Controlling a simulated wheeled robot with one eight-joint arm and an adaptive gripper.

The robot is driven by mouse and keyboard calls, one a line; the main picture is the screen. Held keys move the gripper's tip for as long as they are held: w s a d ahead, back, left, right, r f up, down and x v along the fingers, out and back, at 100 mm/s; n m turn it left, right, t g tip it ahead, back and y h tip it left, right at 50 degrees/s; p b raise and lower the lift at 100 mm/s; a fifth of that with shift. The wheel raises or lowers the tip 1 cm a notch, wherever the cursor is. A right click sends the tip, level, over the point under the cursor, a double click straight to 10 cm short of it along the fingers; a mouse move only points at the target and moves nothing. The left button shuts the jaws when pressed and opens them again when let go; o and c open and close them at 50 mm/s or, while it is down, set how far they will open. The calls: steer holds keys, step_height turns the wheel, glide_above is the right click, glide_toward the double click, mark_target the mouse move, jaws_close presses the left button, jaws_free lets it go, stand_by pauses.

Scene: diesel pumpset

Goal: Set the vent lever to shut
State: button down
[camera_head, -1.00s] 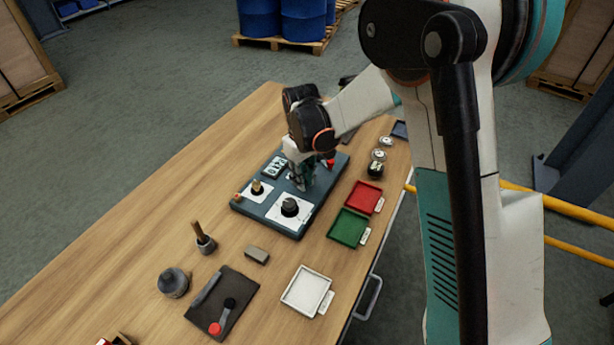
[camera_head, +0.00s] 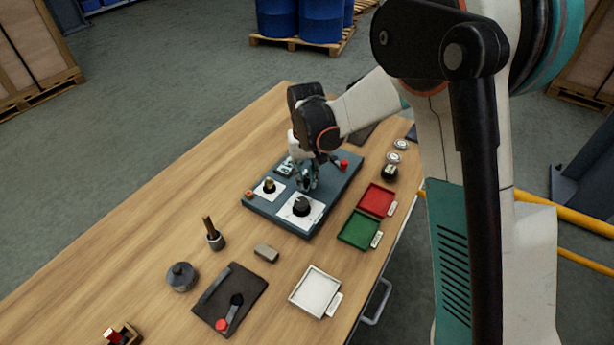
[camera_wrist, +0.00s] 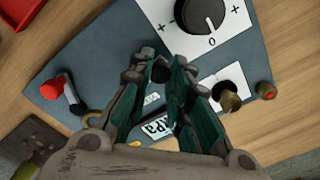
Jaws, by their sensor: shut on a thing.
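My gripper (camera_head: 308,180) points down over the blue-grey panel (camera_head: 275,213). In the wrist view its fingertips (camera_wrist: 170,66) close around a small dark round-ended piece (camera_wrist: 160,72). I cannot tell whether this is the vent lever; the fingers hide most of it. A short lever with a red knob (camera_wrist: 50,89) stands on the panel beside my fingers, apart from them. Its red knob also shows in the head view (camera_head: 343,164). No vent or shut marking is readable.
The panel also has a black dial (camera_wrist: 202,12), a brass knob (camera_wrist: 226,96) and a partly hidden kPa display (camera_wrist: 155,130). Red (camera_head: 376,200), green (camera_head: 358,231) and white (camera_head: 315,292) trays stand along the right. A dark mat (camera_head: 212,307) with another red-ended item lies in front.

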mark_target(307, 181)
steer(key=c, duration=1.5)
jaws_free()
steer(key=shift+o, duration=0.2)
steer(key=shift+r, duration=0.15)
step_height(307, 181, up, 12)
